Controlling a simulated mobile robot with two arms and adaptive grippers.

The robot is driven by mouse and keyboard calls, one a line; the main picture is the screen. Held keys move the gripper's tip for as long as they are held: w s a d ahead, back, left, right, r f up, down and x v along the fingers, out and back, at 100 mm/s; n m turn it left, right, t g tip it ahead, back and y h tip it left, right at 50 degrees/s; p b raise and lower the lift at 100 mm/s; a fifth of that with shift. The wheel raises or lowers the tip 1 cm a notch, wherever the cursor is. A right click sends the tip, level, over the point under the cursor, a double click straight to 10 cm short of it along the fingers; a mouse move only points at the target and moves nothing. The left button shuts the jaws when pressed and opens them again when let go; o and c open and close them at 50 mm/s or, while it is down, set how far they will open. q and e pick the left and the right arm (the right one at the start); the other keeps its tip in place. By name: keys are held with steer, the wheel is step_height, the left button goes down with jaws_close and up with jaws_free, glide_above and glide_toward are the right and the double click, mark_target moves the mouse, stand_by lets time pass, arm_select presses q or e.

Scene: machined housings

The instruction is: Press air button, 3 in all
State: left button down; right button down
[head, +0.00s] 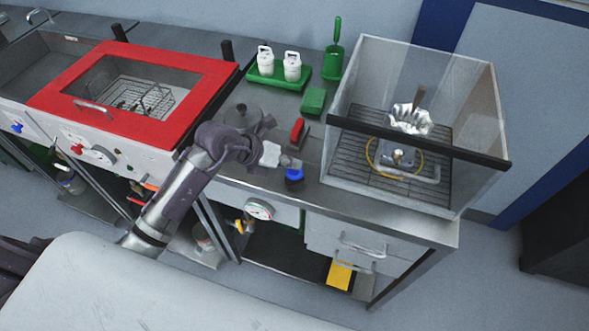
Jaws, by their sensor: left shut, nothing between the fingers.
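A blue round button (294,175), which looks like the air button, sits at the front edge of the steel counter, above a white panel with a round gauge (259,209). My left gripper (290,162) is shut and empty. Its fingertips are right by the blue button, over its back side in the picture. I cannot tell whether they touch it or whether the button is pressed down. My right gripper is not in view.
A red-handled part (297,130) and a green block (313,100) are behind the gripper. A clear box (470,110) stands to the right. A red-framed lid (205,95) is at the left. A green tray (262,80) holds two white bottles.

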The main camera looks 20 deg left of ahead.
mark_target(292, 171)
arm_select(q)
steer(key=shift+f+b, duration=0.5)
steer(key=shift+f, duration=0.3)
stand_by(0.4)
steer(key=shift+r, duration=0.15)
steer(key=shift+r+p, duration=1.05)
steer(key=shift+r, duration=0.05)
step_height(292, 171, up, 5)
steer(key=p, duration=0.4)
steer(key=shift+r, duration=0.1)
stand_by(1.6)
